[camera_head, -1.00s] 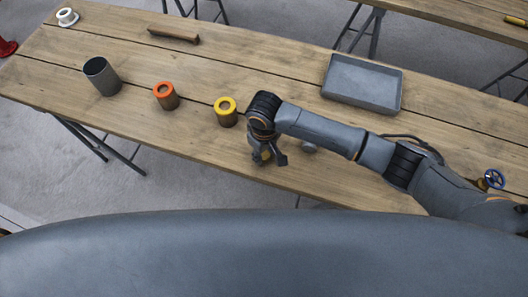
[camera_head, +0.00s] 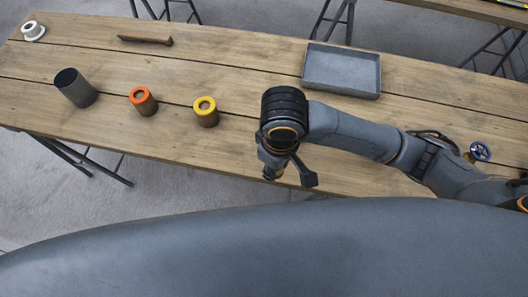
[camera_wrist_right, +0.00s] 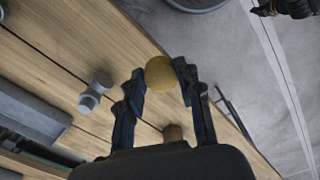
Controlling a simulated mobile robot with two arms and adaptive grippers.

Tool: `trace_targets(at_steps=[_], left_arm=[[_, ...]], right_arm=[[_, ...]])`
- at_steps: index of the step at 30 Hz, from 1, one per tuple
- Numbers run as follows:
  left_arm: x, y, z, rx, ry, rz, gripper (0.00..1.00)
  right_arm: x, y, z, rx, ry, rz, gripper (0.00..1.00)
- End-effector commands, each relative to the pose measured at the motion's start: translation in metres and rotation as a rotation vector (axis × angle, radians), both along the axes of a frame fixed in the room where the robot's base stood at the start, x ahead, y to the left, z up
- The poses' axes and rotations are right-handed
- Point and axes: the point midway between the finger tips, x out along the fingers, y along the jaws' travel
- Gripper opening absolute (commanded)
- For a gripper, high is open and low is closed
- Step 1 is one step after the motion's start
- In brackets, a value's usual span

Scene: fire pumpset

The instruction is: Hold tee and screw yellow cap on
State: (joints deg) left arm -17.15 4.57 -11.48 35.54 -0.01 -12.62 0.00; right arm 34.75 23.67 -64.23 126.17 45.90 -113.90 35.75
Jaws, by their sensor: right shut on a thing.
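My right gripper (camera_head: 287,175) is at the near edge of the wooden table in the head view. In the right wrist view the right gripper (camera_wrist_right: 159,73) is shut on a round yellow cap (camera_wrist_right: 160,74), held between its fingertips. A grey tee-shaped fitting (camera_wrist_right: 95,92) lies on the table left of the fingers in that view. The arm hides the tee in the head view. A dark jointed part at the wrist view's top right corner looks like my left gripper (camera_wrist_right: 285,7); its fingers cannot be made out.
A yellow-rimmed cylinder (camera_head: 206,112), an orange-rimmed cylinder (camera_head: 143,102) and an open grey cup (camera_head: 76,88) stand left on the table (camera_head: 235,75).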

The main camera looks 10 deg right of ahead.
Motion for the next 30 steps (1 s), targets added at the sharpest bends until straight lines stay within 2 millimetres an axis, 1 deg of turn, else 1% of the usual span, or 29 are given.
trace_targets(at_steps=[3, 8, 19, 21, 23, 26, 29, 30], left_arm=[[0.0, 0.0, 0.001, 0.0, 0.0, 0.0, 0.59], [0.0, 0.0, 0.001, 0.0, 0.001, 0.0, 0.59], [-0.001, 0.0, 0.001, 0.0, 0.001, 0.0, 0.59], [-0.001, 0.0, 0.0, 0.0, 0.001, 0.0, 0.59], [-0.001, 0.0, -0.001, 0.0, 0.001, 0.0, 0.59], [-0.001, 0.0, -0.003, 0.0, 0.001, 0.0, 0.59], [-0.001, 0.0, -0.006, 0.0, 0.001, 0.0, 0.59], [-0.001, 0.0, -0.007, 0.0, 0.001, 0.001, 0.59]], right_arm=[[-0.011, -0.006, 0.006, 0.001, -0.001, 0.0, 0.09], [-0.017, -0.009, 0.009, 0.001, -0.001, -0.001, 0.09], [-0.017, -0.009, 0.009, 0.001, -0.001, -0.002, 0.09], [-0.014, -0.013, 0.01, -0.003, 0.0, -0.021, 0.09], [-0.006, -0.021, 0.013, -0.009, -0.001, -0.068, 0.09], [0.013, -0.046, 0.023, -0.021, 0.0, -0.208, 0.09], [0.035, -0.076, 0.041, -0.028, -0.001, -0.394, 0.09], [0.043, -0.088, 0.05, -0.026, -0.002, -0.471, 0.09]])
